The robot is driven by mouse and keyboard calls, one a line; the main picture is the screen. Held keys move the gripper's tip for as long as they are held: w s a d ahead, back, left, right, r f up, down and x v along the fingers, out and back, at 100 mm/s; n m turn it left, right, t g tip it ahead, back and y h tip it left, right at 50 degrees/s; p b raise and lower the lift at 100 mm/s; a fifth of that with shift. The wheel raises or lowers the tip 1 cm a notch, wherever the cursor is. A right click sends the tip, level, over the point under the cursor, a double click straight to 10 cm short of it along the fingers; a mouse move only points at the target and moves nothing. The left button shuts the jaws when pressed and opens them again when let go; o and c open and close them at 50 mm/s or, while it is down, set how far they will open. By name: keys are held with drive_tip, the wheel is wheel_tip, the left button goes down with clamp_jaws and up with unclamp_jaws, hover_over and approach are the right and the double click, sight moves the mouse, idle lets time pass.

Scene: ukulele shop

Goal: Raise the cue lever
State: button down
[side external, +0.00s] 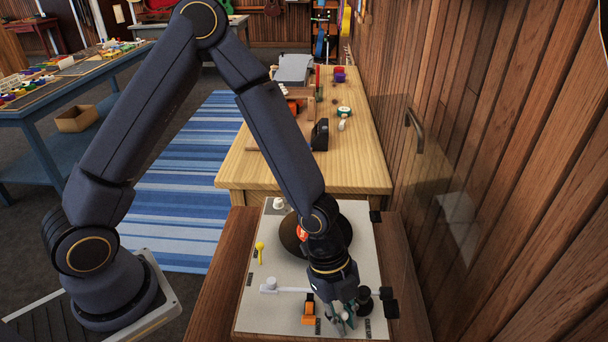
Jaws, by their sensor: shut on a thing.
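A pale deck like a record player (247,310) lies on a brown wooden stand in the side external view. It has a dark round platter (343,232) with a red label, partly hidden by my arm. My gripper (342,322) points down at the near right of the deck, between an orange upright part (308,312) and a black round post (365,298). It is shut on a small part that seems to be the cue lever; the fingers hide most of it, so its angle cannot be told.
A white arm-like bar (290,290) runs left of my gripper. A yellow knob (260,250) and a white knob (278,204) stand on the deck. A wooden bench (360,176) with small items is behind. A plank wall (500,180) rises close on the right.

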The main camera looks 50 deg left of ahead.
drive_tip(key=shift+w+d+g+y, duration=0.2)
drive_tip(key=shift+g+y, duration=0.25)
drive_tip(key=shift+y, duration=0.05)
drive_tip(key=shift+w+d+g+y, duration=0.15)
drive_tip(key=shift+g+y, duration=0.3)
drive_tip(key=shift+y, duration=0.05)
drive_tip(key=shift+w+d+f+n+g+y, duration=0.15)
drive_tip(key=shift+n+g+y, duration=0.15)
drive_tip(key=shift+g+y, duration=0.4)
drive_tip(key=c, duration=1.2)
unclamp_jaws()
